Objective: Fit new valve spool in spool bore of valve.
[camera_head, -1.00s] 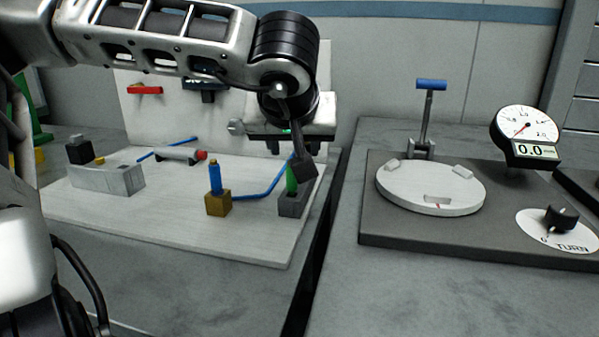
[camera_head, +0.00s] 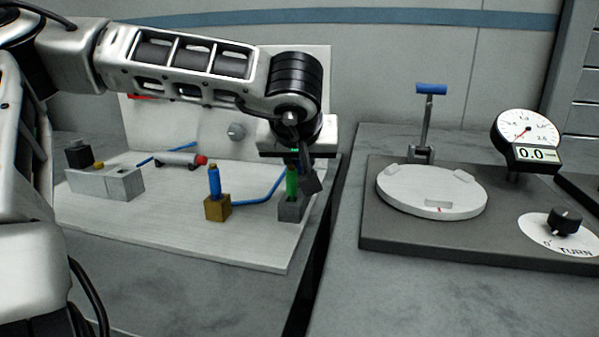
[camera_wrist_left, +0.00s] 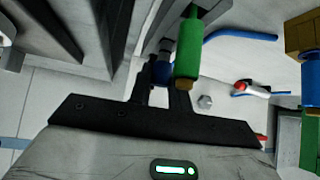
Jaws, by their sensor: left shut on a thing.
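A green spool (camera_head: 292,182) stands upright at a grey block (camera_head: 291,208) near the board's right front corner. In the left wrist view the green spool (camera_wrist_left: 188,48) shows a brass-coloured end and lies at the fingers. My left gripper (camera_head: 295,168) points down from above and is shut on the green spool; its fingertips are partly hidden in the head view. A blue spool (camera_head: 214,182) stands in a brass-coloured block (camera_head: 217,208) to the left. A light grey block (camera_head: 100,183), perhaps the valve, sits at the board's left; its bore is not clear. My right gripper is not in view.
A blue tube (camera_head: 262,195) runs across the board (camera_head: 240,242) between the blocks. A grey cylinder with a red end (camera_head: 180,159) lies behind. To the right, past a gap, are a white turntable (camera_head: 430,190), a dial gauge (camera_head: 527,132) and a black knob (camera_head: 564,220).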

